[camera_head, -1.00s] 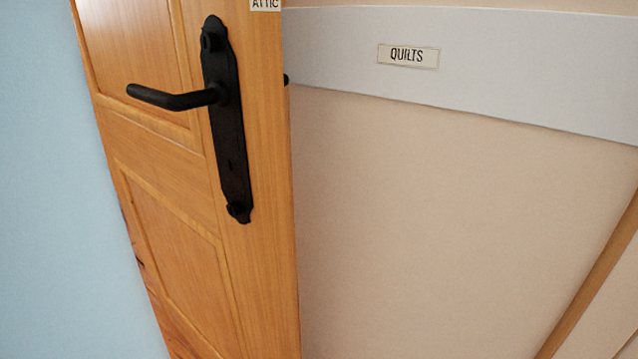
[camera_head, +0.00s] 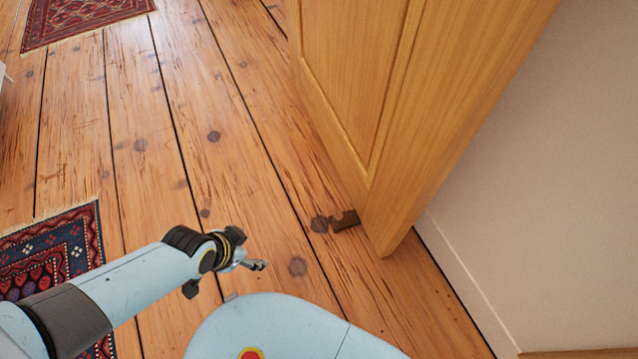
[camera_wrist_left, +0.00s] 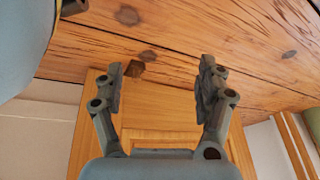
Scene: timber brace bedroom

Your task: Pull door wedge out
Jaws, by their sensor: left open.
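The small dark brown door wedge (camera_head: 345,220) lies on the plank floor at the lower edge of the wooden door (camera_head: 455,90). It looks partly under the door. In the left wrist view the wedge (camera_wrist_left: 135,68) shows between the fingers, nearer the left one, beyond the fingertips. My left gripper (camera_head: 258,265) is open and empty, to the left of the wedge and apart from it. In the left wrist view the two fingers of the gripper (camera_wrist_left: 160,68) are spread, with the door (camera_wrist_left: 160,122) behind them. My right gripper is not in view.
A pale wall with a white baseboard (camera_head: 470,285) stands right of the door. A patterned rug (camera_head: 60,250) lies at left, and a red rug (camera_head: 85,18) lies at the far left. The plank floor (camera_head: 200,130) between is clear.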

